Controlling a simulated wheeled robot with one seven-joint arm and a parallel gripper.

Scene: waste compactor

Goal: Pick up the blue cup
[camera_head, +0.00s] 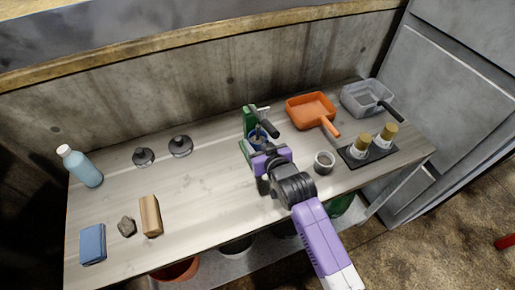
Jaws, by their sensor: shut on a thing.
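The blue cup (258,142) stands at the green press (249,119) on the table, just in front of its upright. Only a small blue part shows; my gripper hides the rest. My gripper (261,150), with purple parts, reaches in from the lower right and is shut on the blue cup. I cannot tell whether the cup is clear of the press base.
The press's dark lever (265,127) juts out above the cup. An orange pan (311,108), a grey bin (364,98), a small grey cup (324,162) and a dark tray (349,160) with two brown-topped items are to the right. The left middle of the table (205,180) is clear.

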